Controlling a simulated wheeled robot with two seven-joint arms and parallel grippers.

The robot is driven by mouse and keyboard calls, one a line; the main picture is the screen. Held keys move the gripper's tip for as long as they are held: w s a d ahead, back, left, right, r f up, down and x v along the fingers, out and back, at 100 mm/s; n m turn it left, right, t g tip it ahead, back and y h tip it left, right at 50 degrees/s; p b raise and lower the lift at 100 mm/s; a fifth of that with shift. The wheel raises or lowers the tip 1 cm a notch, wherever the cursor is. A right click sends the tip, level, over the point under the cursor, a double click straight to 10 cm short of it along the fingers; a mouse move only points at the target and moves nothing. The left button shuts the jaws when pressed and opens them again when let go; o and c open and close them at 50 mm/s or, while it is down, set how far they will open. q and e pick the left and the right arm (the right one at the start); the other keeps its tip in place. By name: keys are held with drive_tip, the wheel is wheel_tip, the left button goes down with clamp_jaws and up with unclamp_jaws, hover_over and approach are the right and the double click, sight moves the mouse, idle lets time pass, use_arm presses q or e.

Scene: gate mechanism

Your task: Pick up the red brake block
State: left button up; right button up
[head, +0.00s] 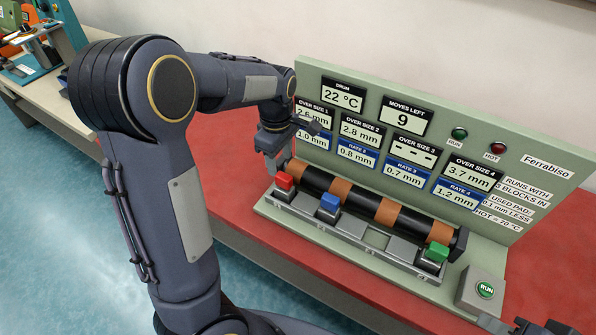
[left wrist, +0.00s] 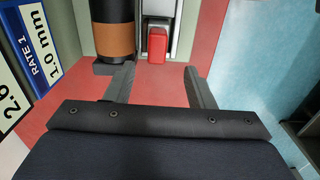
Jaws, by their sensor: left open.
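The red brake block (head: 284,181) sits in the leftmost slot of the grey rail, in front of the drum. In the left wrist view the red block (left wrist: 157,45) is just beyond the fingertips, between their lines. My left gripper (head: 277,160) is open and empty, close above and behind the red block in the head view. Its two fingers (left wrist: 160,78) show apart in the left wrist view. Part of what looks like my right gripper (head: 535,326) shows at the bottom right edge, mostly cut off.
A blue block (head: 329,206) and a green block (head: 437,252) sit further right along the rail. The black drum (head: 362,203) with brown bands lies behind them. The upright panel (head: 545,150) with displays stands behind. A RUN button box (head: 483,292) is at right. The red table is bare in front.

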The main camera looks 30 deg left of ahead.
sight(284, 176)
use_arm(q)
drive_tip(key=shift+w+f, duration=0.25)
drive_tip(key=shift+f, duration=0.05)
drive_tip(key=f, duration=0.4)
drive_tip(key=f+p, duration=0.1)
drive_tip(key=f, duration=0.2)
drive_tip(key=shift+d+f, duration=0.1)
drive_tip(key=shift+d, duration=0.15)
clamp_jaws()
